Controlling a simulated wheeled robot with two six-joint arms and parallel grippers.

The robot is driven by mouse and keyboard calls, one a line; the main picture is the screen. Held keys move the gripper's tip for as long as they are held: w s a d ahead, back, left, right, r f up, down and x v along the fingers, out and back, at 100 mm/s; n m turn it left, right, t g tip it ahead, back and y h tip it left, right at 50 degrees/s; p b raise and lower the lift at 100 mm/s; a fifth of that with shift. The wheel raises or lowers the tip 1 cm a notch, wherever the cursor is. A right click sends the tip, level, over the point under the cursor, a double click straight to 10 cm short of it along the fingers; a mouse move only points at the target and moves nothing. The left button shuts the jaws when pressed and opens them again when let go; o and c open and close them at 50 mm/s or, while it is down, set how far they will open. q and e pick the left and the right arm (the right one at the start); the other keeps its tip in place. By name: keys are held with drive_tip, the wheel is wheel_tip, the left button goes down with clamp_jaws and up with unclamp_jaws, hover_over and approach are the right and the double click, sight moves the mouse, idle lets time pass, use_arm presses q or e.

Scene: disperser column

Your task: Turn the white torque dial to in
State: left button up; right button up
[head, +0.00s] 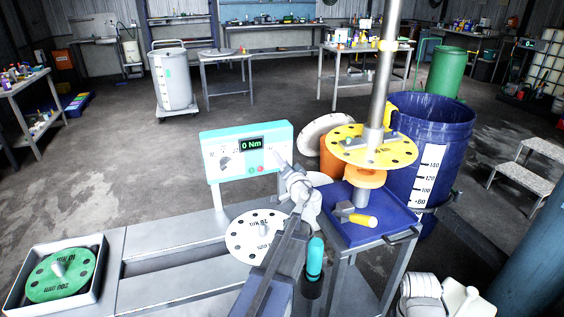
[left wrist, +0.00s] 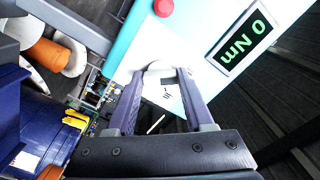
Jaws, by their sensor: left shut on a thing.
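The torque panel (head: 248,150) is a white and turquoise box on the bench, with a display (head: 250,143) reading 0 Nm. In the left wrist view the display (left wrist: 245,42) also reads 0 Nm. My left gripper (head: 283,168) is at the panel's right end and hides the dial in the head view. In the left wrist view my left gripper (left wrist: 166,76) is shut on the white torque dial (left wrist: 159,67), one finger on each side. A small label reading "in" shows on the panel between the fingers. The dial's pointer direction is unclear. My right gripper is not in view.
A white perforated disc (head: 258,236) lies on the bench below my left arm. A green disc (head: 60,274) sits in a tray at left. A yellow disc (head: 372,146) is on the metal shaft (head: 384,80) at right, beside a blue drum (head: 430,130). A red button (left wrist: 163,8) is near the dial.

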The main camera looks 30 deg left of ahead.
use_arm(q)
clamp_jaws()
drive_tip(key=shift+m, duration=8)
drive_tip(key=o, duration=1.2)
unclamp_jaws()
